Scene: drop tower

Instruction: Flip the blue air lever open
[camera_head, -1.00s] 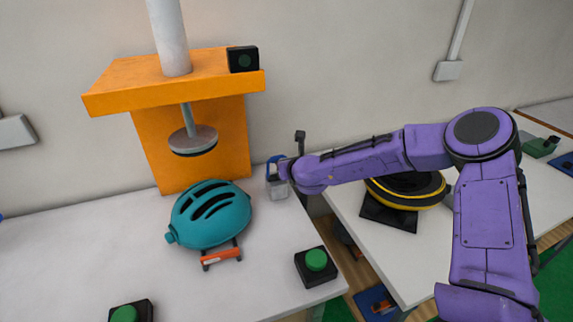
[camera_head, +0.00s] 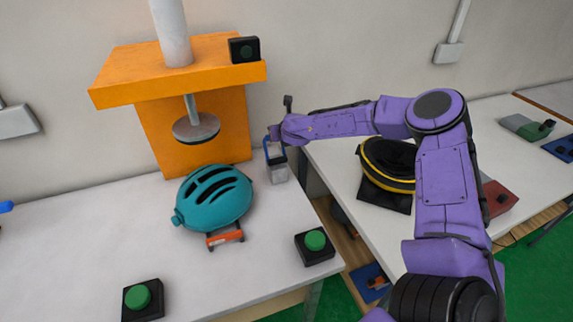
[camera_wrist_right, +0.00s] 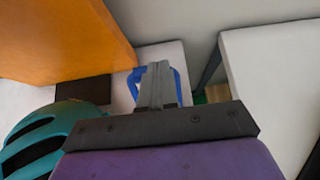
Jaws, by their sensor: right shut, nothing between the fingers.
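The blue air lever (camera_head: 267,149) is a blue loop-shaped handle on a small grey block (camera_head: 279,174) at the back right of the white table, right of the orange press. The loop stands up from the block. My right gripper (camera_head: 274,133) is at the top of the loop, shut and empty. In the right wrist view, the shut grey fingers (camera_wrist_right: 158,82) are in front of the blue lever (camera_wrist_right: 132,86), whose loop shows on both sides of them. I cannot tell whether they touch. My left gripper is not in view.
The orange press (camera_head: 180,81) has a round plate (camera_head: 196,128) over a teal helmet (camera_head: 213,198). Green buttons (camera_head: 315,241) (camera_head: 138,297) sit near the table's front. A second table (camera_head: 330,165) holds a black and yellow round item (camera_head: 388,165). A gap separates the tables.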

